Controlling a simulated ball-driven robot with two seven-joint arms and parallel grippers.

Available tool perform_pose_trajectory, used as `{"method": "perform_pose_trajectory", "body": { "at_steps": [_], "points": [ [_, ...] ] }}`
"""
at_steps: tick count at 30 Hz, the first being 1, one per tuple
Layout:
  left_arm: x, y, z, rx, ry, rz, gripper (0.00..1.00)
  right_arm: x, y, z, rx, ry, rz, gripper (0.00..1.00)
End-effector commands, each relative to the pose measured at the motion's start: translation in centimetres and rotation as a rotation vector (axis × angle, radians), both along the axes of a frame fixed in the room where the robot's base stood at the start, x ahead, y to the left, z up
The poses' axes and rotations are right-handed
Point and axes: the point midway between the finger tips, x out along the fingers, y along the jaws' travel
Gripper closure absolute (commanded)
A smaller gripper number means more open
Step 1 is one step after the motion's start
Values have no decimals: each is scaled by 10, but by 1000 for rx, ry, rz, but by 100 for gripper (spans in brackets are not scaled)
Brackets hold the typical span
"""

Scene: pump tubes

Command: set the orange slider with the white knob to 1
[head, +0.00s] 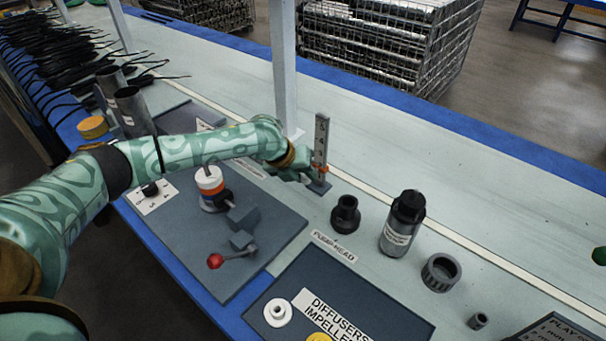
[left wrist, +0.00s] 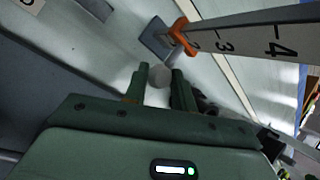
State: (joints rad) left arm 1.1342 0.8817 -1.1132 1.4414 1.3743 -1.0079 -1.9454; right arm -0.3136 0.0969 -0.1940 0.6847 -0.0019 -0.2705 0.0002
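The upright scale post (head: 321,138) stands on a small base plate on the bench. The orange slider (head: 319,168) sits low on it; in the left wrist view the orange slider (left wrist: 181,37) is just on the base side of the mark that looks like 2, with 3 and 4 farther up. The white knob (left wrist: 160,77) shows pale between the fingertips of my left gripper (left wrist: 160,79). The fingers are apart, one each side of the knob, with no clear contact. In the head view my left gripper (head: 301,172) is beside the post's lower left. My right gripper is not visible.
A dark fitting (head: 345,214), a black-capped bottle (head: 401,223) and a dark ring (head: 440,272) stand right of the post. A panel with a red-knobbed lever (head: 215,261) lies below my left arm. A pale upright column (head: 284,65) rises behind the gripper.

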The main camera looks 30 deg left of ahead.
Motion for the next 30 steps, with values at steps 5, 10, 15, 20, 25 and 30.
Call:
{"method": "perform_pose_trajectory", "body": {
  "at_steps": [5, 10, 15, 20, 25, 30],
  "points": [
    [0, 0, -11, -1, 3, 0, 100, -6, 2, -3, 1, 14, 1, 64],
    [-1, 0, -39, -1, 6, 1, 100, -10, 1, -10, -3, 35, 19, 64],
    [-1, 0, -39, 1, 3, 0, 100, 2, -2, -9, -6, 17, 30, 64],
    [-1, 0, -40, 2, 5, 0, 66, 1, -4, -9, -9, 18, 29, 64],
    [-1, 0, -39, 1, 4, 0, 52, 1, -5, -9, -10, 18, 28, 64],
    [-1, 0, -37, 1, 1, 0, 52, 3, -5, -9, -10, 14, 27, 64]
  ]
}}
